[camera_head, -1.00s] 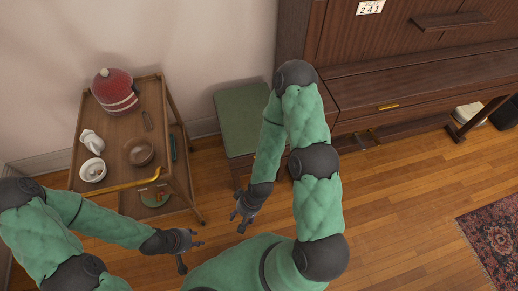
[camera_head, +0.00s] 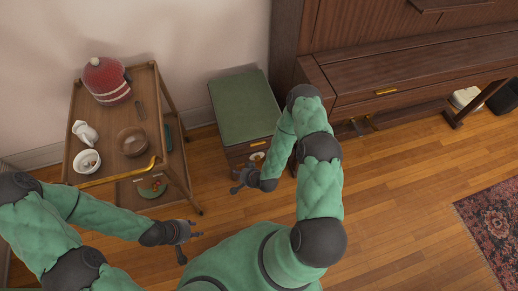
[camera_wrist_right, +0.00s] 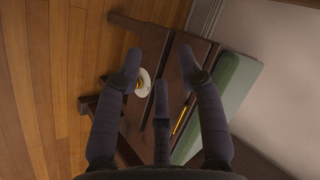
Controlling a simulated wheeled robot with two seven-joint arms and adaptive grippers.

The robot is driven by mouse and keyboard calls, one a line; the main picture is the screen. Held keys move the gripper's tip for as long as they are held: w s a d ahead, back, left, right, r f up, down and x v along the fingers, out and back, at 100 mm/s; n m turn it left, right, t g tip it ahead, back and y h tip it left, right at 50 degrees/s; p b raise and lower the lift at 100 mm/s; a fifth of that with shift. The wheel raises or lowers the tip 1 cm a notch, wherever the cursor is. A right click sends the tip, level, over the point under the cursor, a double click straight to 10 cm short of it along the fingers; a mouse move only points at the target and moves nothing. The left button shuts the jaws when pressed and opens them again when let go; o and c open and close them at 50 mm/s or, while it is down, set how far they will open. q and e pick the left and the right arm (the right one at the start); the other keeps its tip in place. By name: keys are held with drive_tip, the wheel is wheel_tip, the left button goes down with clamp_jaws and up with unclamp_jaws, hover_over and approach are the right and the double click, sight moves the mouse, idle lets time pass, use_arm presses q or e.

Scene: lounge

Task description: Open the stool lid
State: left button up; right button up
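The stool (camera_head: 243,108) stands against the wall between the trolley and the piano. Its padded green lid lies flat and closed on a dark wooden body. In the right wrist view the green lid (camera_wrist_right: 227,94) shows at the right, with the wooden body beside it. My right gripper (camera_head: 238,182) is just in front of the stool, apart from the lid. In its wrist view the fingers (camera_wrist_right: 158,75) are spread and empty. My left gripper (camera_head: 194,232) is low in front of the trolley, fingers apart and empty.

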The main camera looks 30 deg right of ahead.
drive_tip(key=s+d+f+m+t+h+b, duration=0.1)
drive_tip(key=d+f+m+t+h, duration=0.15)
drive_tip(key=d+m+t, duration=0.3)
drive_tip(key=d+f+m+t+h+b, duration=0.1)
drive_tip(key=d+m+t+h, duration=0.3)
drive_tip(key=d+m, duration=0.25)
drive_tip(key=shift+n, duration=0.3)
drive_tip(key=b+x, duration=0.1)
drive_tip(key=x, duration=0.4)
drive_tip(key=b+x, duration=0.2)
drive_tip(key=x, duration=0.3)
drive_tip(key=shift+w+d+f, duration=0.1)
drive_tip(key=shift+w+d, duration=0.2)
clamp_jaws()
